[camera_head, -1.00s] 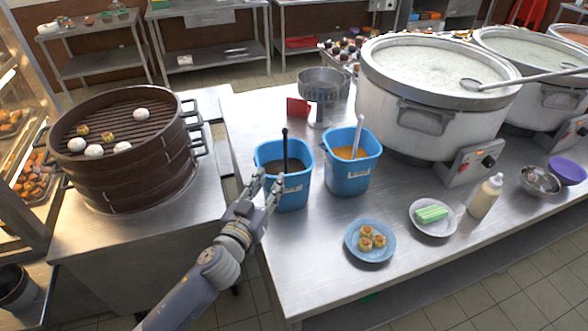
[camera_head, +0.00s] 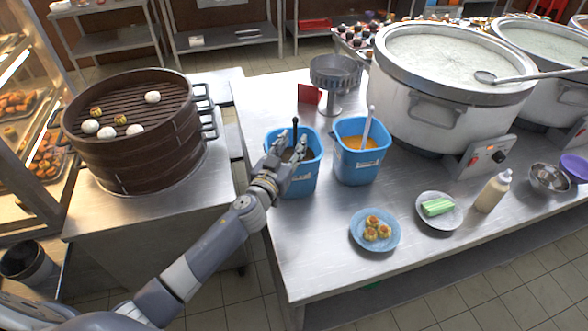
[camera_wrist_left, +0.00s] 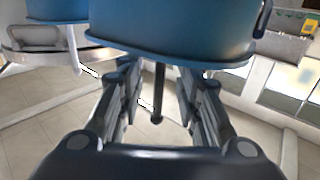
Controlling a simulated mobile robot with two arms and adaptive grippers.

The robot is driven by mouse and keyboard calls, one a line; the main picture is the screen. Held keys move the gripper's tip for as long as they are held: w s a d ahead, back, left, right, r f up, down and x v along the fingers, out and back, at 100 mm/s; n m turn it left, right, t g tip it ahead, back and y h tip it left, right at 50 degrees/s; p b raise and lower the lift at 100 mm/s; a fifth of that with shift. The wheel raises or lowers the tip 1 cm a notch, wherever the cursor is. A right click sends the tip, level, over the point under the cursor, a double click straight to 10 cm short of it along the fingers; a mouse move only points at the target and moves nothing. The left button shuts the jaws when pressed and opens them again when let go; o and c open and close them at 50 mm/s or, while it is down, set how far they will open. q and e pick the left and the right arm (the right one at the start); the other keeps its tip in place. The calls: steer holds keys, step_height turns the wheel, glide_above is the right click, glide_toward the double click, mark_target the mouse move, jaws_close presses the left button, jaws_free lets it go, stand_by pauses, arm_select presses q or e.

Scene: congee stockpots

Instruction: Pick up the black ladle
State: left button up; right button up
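The black ladle (camera_head: 295,127) stands upright in the left blue bucket (camera_head: 302,182), its handle rising above the rim. Its dark handle (camera_wrist_left: 159,88) also shows in the left wrist view, between the two fingers and apart from both. My left gripper (camera_head: 288,148) is open at the near rim of that bucket, with its fingers either side of the handle. The open fingers also show in the left wrist view (camera_wrist_left: 158,82). The ladle's bowl is hidden inside the bucket. My right gripper is not in view.
A second blue bucket (camera_head: 357,165) with a pale-handled ladle stands close on the right. A bamboo steamer (camera_head: 135,150) is to the left. A large stockpot (camera_head: 440,115) stands behind right. A blue plate of dumplings (camera_head: 356,238) sits in front. The table's near left corner is clear.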

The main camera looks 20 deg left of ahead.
arm_select(q)
steer(key=shift+w+d, duration=0.1)
steer(key=shift+w, duration=1.15)
jaws_close()
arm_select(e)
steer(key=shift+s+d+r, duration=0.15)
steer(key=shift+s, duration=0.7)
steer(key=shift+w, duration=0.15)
